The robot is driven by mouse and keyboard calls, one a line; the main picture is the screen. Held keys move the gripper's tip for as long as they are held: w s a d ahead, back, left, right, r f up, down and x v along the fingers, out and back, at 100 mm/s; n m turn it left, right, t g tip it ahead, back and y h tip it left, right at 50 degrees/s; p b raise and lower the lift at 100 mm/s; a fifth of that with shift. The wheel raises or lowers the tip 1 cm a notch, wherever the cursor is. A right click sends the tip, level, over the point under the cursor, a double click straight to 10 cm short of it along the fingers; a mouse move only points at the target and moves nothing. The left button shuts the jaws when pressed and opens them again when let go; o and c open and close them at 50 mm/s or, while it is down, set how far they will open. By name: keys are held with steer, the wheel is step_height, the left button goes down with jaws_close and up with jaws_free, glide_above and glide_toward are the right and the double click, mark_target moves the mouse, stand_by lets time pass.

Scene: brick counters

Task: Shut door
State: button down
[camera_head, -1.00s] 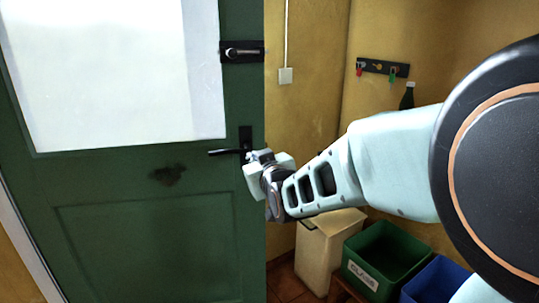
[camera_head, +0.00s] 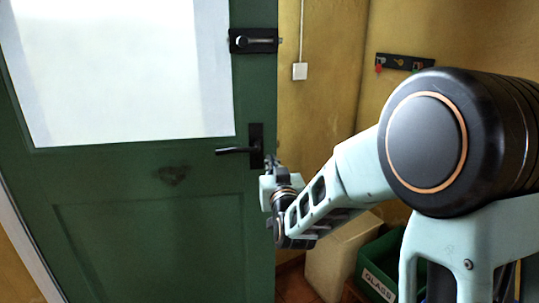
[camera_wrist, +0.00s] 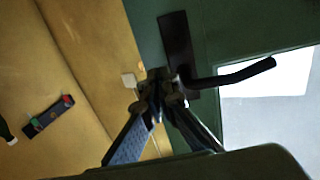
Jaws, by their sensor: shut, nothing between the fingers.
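A green door (camera_head: 150,240) with a white pane fills the left of the head view. It stands open, with the yellow-walled room showing past its right edge. Its black lever handle (camera_head: 237,150) points left from a dark plate near that edge; the handle (camera_wrist: 235,76) also shows in the wrist view. My gripper (camera_head: 269,166) is at the door's free edge, just right of and below the handle plate. In the wrist view my gripper (camera_wrist: 162,88) has its fingertips together with nothing between them, beside the plate. Whether they touch the door, I cannot tell.
A black latch (camera_head: 253,41) sits above the handle. A pale bin (camera_head: 335,255) and a green crate (camera_head: 378,275) stand on the floor behind my arm. A key rack (camera_head: 404,62) and a white switch (camera_head: 300,71) are on the yellow wall.

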mark_target(268, 149)
steer(key=x, duration=0.5)
steer(key=shift+w, duration=0.3)
